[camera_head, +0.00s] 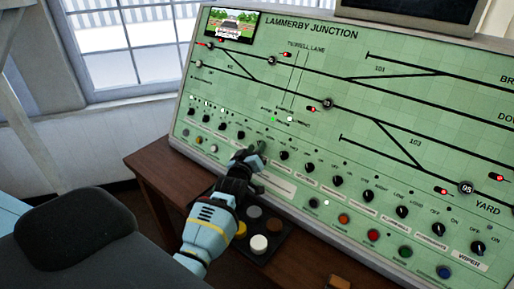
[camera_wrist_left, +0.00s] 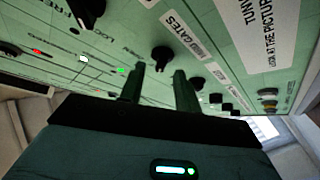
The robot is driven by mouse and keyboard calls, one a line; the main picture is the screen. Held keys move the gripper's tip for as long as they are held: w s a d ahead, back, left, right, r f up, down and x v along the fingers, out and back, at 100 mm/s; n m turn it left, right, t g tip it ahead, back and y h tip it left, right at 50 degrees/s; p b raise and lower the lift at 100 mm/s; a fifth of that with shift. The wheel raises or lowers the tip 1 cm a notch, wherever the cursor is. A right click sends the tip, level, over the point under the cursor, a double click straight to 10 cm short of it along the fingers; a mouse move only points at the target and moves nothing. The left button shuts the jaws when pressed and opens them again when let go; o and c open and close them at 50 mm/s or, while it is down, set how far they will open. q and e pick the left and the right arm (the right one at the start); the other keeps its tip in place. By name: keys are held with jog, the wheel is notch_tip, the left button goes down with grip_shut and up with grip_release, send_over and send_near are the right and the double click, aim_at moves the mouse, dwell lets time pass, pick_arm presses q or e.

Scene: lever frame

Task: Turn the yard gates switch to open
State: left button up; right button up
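A black rotary switch knob (camera_wrist_left: 160,54) sits beside a white label that reads "GATES" (camera_wrist_left: 183,35) in the left wrist view. Its pointer direction is hard to tell. My left gripper (camera_wrist_left: 160,72) is open, with its two dark fingers apart and the knob showing between and just beyond their tips. Whether they touch it cannot be told. In the head view my left gripper (camera_head: 257,154) is at the lower middle of the green panel (camera_head: 330,70), and its hand hides part of the knob row. My right gripper is not in view.
Neighbouring black knobs (camera_head: 284,155) line the row on both sides. A dark tray (camera_head: 278,240) with round coloured pieces stands on the brown desk (camera_head: 160,180) below. A dark seat (camera_head: 75,228) is at lower left. A small picture screen (camera_head: 233,24) is at the panel's top.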

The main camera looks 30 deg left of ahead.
pick_arm(q)
jog(key=shift+w+a, duration=0.1)
jog(key=shift+w, duration=0.5)
grip_shut()
